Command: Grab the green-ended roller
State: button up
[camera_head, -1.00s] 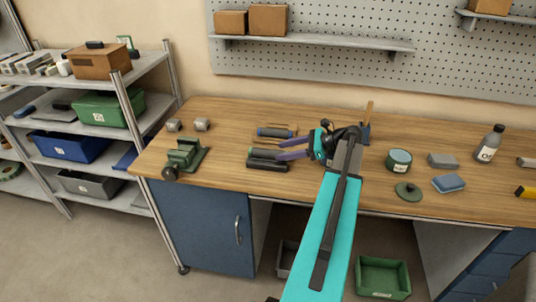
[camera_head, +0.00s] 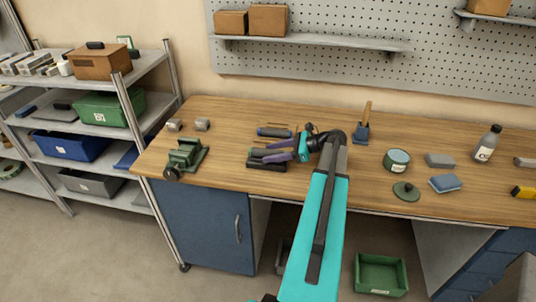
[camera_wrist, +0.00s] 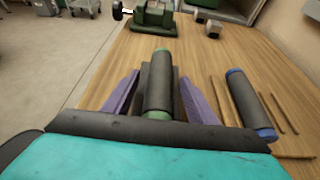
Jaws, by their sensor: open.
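The green-ended roller (camera_wrist: 158,85) is a dark grey cylinder with green end caps, lying lengthwise between my purple fingers in the wrist view. In the head view the roller (camera_head: 258,152) lies on the left part of the bench, its right part hidden by my fingers. My gripper (camera_wrist: 159,77) is open, with one finger on each side of the roller and a visible gap to it. In the head view my gripper (camera_head: 266,152) reaches in from the right. I cannot tell how far above the bench the fingertips are.
A green vise (camera_head: 186,154) stands to the left on the wooden bench (camera_head: 225,172).

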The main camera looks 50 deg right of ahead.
jog(key=c, duration=1.3)
jog(key=shift+r, duration=0.15)
jog(key=shift+r+b, duration=0.8)
jog(key=shift+r, duration=0.85)
jog(key=s+a+b, duration=0.1)
jog(key=s+a, duration=0.1)
jog(key=s, duration=0.3)
jog(key=s+a+r+b, duration=0.1)
jog(key=s+a, duration=0.1)
jog(key=s, duration=0.3)
jog(key=s+a+b, duration=0.1)
jog(key=s+a, duration=0.1)
jog(key=s, duration=0.2)
jog(key=shift+s+r, duration=0.25)
jog(key=shift+s, duration=0.15)
